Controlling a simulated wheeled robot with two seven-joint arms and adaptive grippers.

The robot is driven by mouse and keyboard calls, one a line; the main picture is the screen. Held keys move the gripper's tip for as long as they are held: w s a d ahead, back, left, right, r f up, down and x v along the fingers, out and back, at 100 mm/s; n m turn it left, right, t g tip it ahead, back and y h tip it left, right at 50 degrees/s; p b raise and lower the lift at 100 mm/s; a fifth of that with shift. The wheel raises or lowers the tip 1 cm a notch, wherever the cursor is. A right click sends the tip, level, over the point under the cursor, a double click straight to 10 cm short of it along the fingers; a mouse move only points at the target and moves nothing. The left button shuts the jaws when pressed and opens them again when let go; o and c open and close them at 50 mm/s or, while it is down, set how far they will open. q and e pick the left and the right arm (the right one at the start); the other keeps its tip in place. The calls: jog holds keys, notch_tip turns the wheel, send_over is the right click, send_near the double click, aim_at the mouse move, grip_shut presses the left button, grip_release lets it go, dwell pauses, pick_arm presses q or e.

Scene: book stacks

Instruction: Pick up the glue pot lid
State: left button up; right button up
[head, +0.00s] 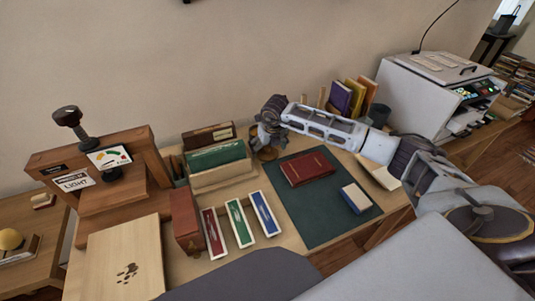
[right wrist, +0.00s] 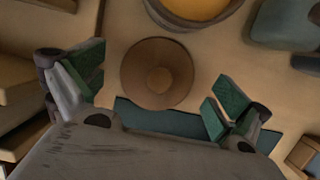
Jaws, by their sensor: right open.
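The glue pot lid (right wrist: 157,75) is a round brown disc with a small knob in its middle, lying flat on the light wood table in the right wrist view. Just beyond it stands the glue pot (right wrist: 192,12), a dark round rim around orange-yellow contents, cut off by the top edge. My right gripper (right wrist: 158,88) is open, with one green-padded finger on each side of the lid and visible gaps to it. In the head view my right gripper (head: 267,132) is over the table behind the green mat and partly hides this spot. My left gripper is not in view.
Left are book racks (head: 217,162), coloured strips (head: 239,223) and a wooden press (head: 105,178). Upright books (head: 345,98) and a white machine (head: 425,97) stand to the right.

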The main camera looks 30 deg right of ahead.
jog(key=shift+w+f, duration=0.1)
jog(key=shift+f, duration=0.2)
jog(key=c, duration=1)
